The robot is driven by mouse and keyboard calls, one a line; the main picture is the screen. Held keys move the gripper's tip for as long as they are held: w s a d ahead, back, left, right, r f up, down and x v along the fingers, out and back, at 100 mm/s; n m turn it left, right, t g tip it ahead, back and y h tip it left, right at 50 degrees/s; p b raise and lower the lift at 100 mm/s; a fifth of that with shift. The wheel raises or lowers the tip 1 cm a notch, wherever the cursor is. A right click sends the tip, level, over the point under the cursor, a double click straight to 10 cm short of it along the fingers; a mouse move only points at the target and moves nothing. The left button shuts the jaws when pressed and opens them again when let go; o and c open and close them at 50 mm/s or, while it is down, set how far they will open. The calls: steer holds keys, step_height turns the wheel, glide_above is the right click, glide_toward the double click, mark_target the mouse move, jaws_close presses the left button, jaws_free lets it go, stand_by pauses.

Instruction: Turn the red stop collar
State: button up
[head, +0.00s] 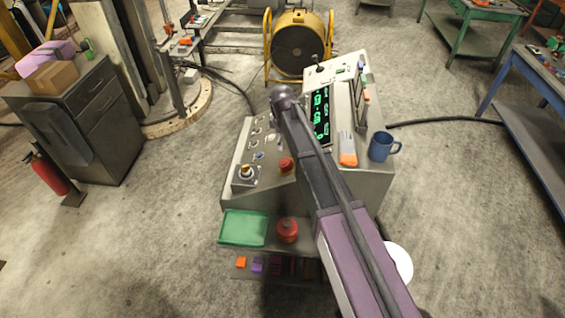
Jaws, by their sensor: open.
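A red round knob (286,164) sits on the sloped face of the grey console (235,190), left of my arm. A second red round piece (288,230) stands on the low front ledge, right of a green tray. I cannot tell for sure which of the two is the stop collar. My arm crosses over the console from the lower right. My gripper (277,138) shows only in part and small, under the far end of the arm, above the console and behind the first red knob. It appears open and empty; its fingertips are hard to make out.
The green tray (243,228) lies at the front left. Open floor surrounds the console.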

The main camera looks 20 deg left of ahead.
mark_target(284, 161)
steer(key=shift+f, duration=0.15)
stand_by(0.3)
steer(key=f+b, duration=0.4)
steer(key=w+f+b, duration=0.1)
steer(key=f+b, duration=0.8)
steer(key=shift+w+f+b, duration=0.2)
steer(key=shift+b, duration=0.2)
stand_by(0.3)
stand_by(0.4)
